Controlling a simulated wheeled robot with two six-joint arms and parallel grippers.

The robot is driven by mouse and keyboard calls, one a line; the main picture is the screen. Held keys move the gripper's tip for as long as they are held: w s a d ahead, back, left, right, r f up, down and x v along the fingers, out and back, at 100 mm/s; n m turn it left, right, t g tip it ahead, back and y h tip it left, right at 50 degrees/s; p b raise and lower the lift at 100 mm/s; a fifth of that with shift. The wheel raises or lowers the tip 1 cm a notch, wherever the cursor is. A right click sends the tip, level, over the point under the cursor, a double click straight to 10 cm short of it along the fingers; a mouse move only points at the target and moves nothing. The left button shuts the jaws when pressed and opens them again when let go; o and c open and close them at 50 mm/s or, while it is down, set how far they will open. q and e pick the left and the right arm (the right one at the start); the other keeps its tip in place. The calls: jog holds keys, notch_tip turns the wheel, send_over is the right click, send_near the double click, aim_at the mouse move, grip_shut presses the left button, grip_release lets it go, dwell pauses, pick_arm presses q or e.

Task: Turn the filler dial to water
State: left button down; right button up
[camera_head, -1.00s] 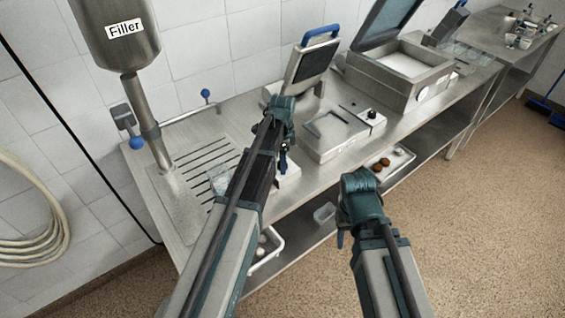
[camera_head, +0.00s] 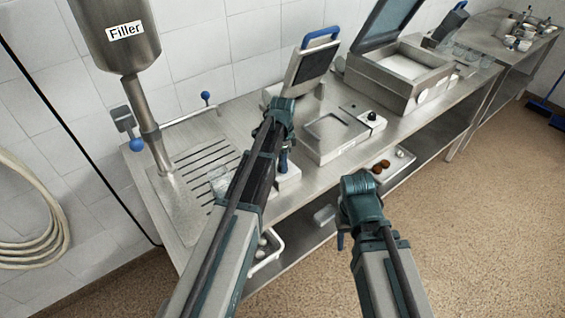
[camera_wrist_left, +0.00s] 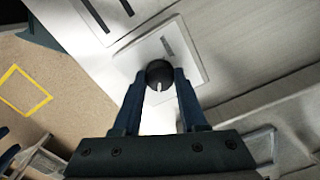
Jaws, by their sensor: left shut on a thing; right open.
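The filler (camera_head: 115,40) is a steel cylinder labelled "Filler" on a pipe at the left of the counter. A black round dial (camera_wrist_left: 160,72) with a pale pointer mark sits on a light plate (camera_wrist_left: 190,50) in the left wrist view. My left gripper (camera_wrist_left: 160,84) is shut on the dial, one finger on each side. In the head view my left gripper (camera_head: 284,160) is low over a small white box (camera_head: 290,181) and hides the dial. The plate's lettering is unreadable. My right gripper (camera_head: 342,238) is open and empty in front of the counter.
A slatted drain (camera_head: 207,165) lies left of my left arm. A steel unit with a knob (camera_head: 371,116) and a raised-lid press (camera_head: 308,62) stand behind.

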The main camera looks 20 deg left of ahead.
pick_arm(q)
jog(key=n, duration=0.4)
jog(key=shift+n, duration=0.3)
jog(key=n, duration=0.3)
jog(key=shift+n, duration=0.3)
jog(key=n, duration=0.4)
jog(key=shift+n, duration=2.1)
jog(key=shift+c, duration=2.2)
grip_release()
jog(key=shift+r, duration=0.15)
